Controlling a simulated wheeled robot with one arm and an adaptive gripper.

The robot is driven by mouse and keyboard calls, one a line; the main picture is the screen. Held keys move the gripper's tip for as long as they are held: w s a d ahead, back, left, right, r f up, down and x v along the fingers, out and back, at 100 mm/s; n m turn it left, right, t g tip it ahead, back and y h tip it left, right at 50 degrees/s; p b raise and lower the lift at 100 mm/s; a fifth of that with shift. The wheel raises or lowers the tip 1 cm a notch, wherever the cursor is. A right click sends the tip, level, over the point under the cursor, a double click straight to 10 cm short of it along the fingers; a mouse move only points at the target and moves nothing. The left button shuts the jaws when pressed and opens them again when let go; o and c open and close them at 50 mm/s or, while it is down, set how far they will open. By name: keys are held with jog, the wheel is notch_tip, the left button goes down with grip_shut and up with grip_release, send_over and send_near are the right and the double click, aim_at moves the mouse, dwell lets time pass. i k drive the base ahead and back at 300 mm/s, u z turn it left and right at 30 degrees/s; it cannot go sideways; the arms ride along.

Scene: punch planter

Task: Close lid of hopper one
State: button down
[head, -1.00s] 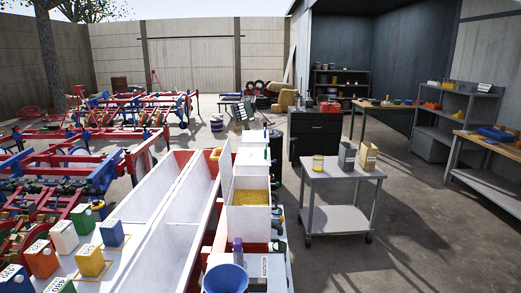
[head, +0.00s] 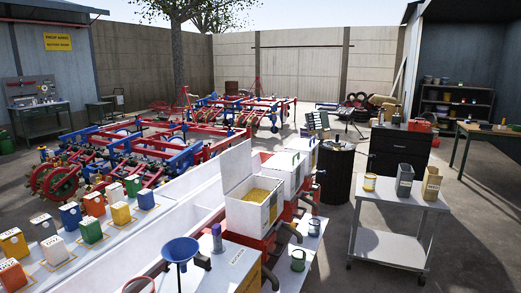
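Several white hoppers stand in a row on the red planter in the head view. The nearest one (head: 247,218) is open, with yellow grain (head: 256,194) inside. Its white lid (head: 236,165) stands raised at the far left edge of the box. A label on its front is too small to read, so I cannot tell its number. Another white hopper (head: 283,172) behind it appears shut. My gripper is not in view.
A blue funnel (head: 181,250) stands in front of the open hopper. A grey cart (head: 398,216) with containers stands to the right, and a dark barrel (head: 336,172) behind. Long white troughs (head: 165,235) run along the left. Concrete floor between hopper and cart is partly clear.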

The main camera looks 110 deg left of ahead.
aim_at(236, 163)
jog(key=u, duration=2.95)
jog(key=i, duration=2.7)
jog(key=u, duration=1.3)
